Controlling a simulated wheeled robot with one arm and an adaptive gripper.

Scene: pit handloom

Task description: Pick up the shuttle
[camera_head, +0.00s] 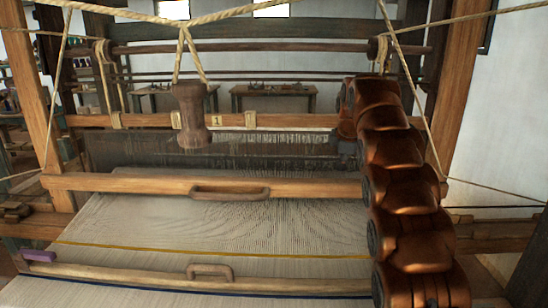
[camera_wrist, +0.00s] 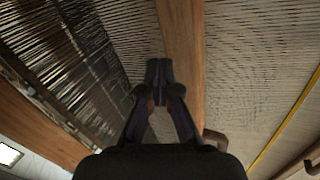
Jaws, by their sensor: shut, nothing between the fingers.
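My gripper (camera_wrist: 158,80) is shut in the wrist view, its dark fingertips together with nothing seen between them. In that view it lies over the wooden batten beam (camera_wrist: 182,40), with the reed threads to its left and woven cloth to its right. I cannot make out a shuttle for certain in either view. In the head view a small dark wooden piece (camera_head: 15,211) sits at the far left end of the batten, too small to identify. My copper-coloured arm crosses the right side of the loom and hides part of it.
A wooden handle (camera_head: 190,115) hangs on ropes above the reed (camera_head: 260,145). The batten beam (camera_head: 130,184) carries a curved handle (camera_head: 230,193). Striped cloth (camera_head: 190,222) stretches in front to a breast beam (camera_head: 120,276). A small purple piece (camera_head: 38,256) lies at its left end.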

